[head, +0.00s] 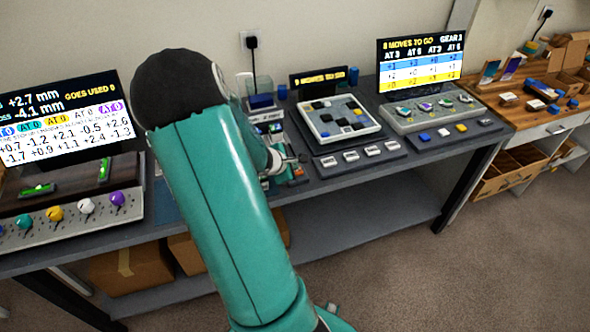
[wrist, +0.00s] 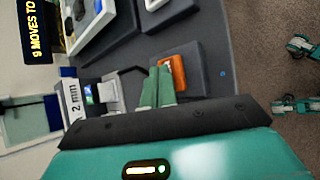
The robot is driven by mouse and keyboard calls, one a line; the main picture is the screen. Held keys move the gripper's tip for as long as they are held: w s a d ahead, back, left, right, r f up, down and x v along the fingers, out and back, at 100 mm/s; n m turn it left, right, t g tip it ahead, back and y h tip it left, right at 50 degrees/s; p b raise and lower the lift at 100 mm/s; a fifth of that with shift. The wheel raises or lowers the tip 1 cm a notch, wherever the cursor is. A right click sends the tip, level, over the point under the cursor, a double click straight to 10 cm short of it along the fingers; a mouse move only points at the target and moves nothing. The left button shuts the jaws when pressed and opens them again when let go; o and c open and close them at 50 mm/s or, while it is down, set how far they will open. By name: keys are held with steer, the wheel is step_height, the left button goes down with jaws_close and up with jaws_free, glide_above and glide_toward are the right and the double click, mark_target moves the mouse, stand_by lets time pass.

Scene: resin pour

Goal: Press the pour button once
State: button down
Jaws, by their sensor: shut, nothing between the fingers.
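My gripper (wrist: 158,72) shows in the wrist view with its two green fingers together and nothing between them. An orange button-like piece (wrist: 178,71) with a pale patch sits on a dark base just beside the fingertips. I cannot tell whether they touch it, and no pour label is readable. The orange piece (head: 298,174) also shows in the head view, small, at the bench's front edge beside my arm. A grey device with a lit green screen (wrist: 90,94) stands left of the fingers, near a "2 mm" label. My arm hides much of this station in the head view.
A board of dark and pale tiles (head: 340,118) with several white keys in front stands to the right. A knob panel (head: 432,111) with a screen is beyond it. Another screen and slider console (head: 70,215) is at the left. The bench front is close.

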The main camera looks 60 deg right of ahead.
stand_by(0.4)
steer(key=shift+r, duration=0.8)
steer(key=shift+r, duration=2.5)
